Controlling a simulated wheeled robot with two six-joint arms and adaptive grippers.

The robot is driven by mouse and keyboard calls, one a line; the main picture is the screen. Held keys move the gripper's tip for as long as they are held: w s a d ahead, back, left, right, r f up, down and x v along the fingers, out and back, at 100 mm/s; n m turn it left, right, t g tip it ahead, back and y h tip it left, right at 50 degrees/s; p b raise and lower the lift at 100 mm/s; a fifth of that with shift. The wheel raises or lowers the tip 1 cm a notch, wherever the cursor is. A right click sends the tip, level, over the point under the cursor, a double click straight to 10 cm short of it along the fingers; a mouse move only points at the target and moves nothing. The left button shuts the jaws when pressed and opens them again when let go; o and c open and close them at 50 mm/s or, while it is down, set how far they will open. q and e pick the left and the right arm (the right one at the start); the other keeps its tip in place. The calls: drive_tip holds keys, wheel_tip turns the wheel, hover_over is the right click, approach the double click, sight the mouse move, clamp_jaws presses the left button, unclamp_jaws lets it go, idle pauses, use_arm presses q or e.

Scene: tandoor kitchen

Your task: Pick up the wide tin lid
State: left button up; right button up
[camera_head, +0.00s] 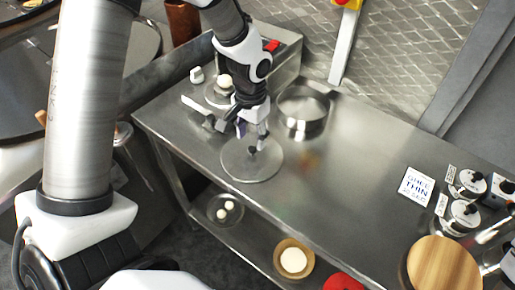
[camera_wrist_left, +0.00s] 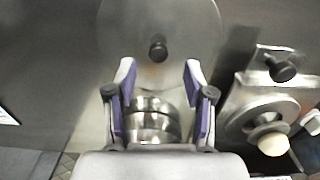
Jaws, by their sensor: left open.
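The wide tin lid (camera_head: 237,170) is a flat round grey disc with a small dark knob, lying on the steel counter near its front edge. In the left wrist view the lid (camera_wrist_left: 193,27) is at the top, with its knob (camera_wrist_left: 158,48) facing me. My left gripper (camera_head: 252,132) points down over the lid, close to the knob, and partly hides the lid's far side. In the wrist view my left gripper (camera_wrist_left: 160,75) is open, its fingertips apart, with nothing between them. The knob shows just beyond the fingertips. My right gripper is in neither view.
A round tin pot (camera_head: 303,125) stands behind and right of the lid. A small metal device (camera_head: 219,98) with a pale ball stands to the left. A white card (camera_head: 416,186), canisters (camera_head: 466,183) and a wooden round (camera_head: 443,268) are at right. The middle counter is clear.

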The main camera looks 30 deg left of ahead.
sight(252, 149)
use_arm(q)
drive_tip(key=shift+s+f+p, duration=0.25)
drive_tip(key=shift+s+f, duration=0.1)
drive_tip(key=shift+f, duration=0.2)
drive_tip(key=shift+s+f+p, duration=0.2)
drive_tip(key=shift+s+f, duration=0.15)
drive_tip(key=shift+f, duration=0.2)
drive_tip(key=f, duration=0.1)
drive_tip(key=w+f, duration=0.1)
drive_tip(key=f, duration=0.1)
drive_tip(key=shift+w+d, duration=0.15)
drive_tip(key=shift+w, duration=0.2)
drive_tip(key=shift+s+r, duration=0.2)
drive_tip(key=shift+s, duration=0.25)
clamp_jaws()
drive_tip(key=shift+w, duration=0.15)
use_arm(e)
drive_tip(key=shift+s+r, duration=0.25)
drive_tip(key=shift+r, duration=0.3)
use_arm(q)
drive_tip(key=shift+r, duration=0.1)
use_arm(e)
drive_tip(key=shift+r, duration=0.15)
